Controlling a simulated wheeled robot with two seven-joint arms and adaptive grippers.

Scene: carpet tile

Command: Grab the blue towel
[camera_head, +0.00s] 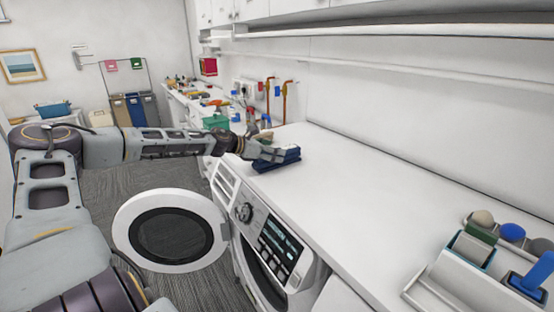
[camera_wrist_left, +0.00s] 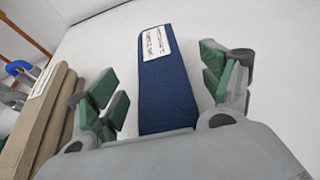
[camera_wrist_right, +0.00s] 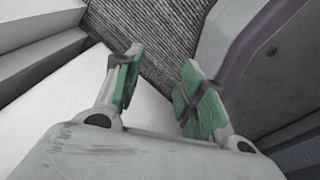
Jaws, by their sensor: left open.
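The blue towel (camera_head: 276,160) lies folded on the white counter, near its front edge above the washing machine. In the left wrist view the towel (camera_wrist_left: 166,85) shows a white label at its far end. My left gripper (camera_wrist_left: 165,95) is open, with one green-padded finger on each side of the towel and visible gaps between. In the head view my left gripper (camera_head: 268,150) is at the towel and partly covers it. My right gripper (camera_wrist_right: 158,85) is open and empty, pointing down toward the grey floor. It is not visible in the head view.
A beige folded stack (camera_wrist_left: 45,115) stands close to the left of the towel. Bottles (camera_head: 258,121) and a green container (camera_head: 215,122) stand behind it. The washing machine door (camera_head: 172,193) hangs open below. A caddy with brushes (camera_head: 470,275) is at the right. The middle counter (camera_head: 370,185) is clear.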

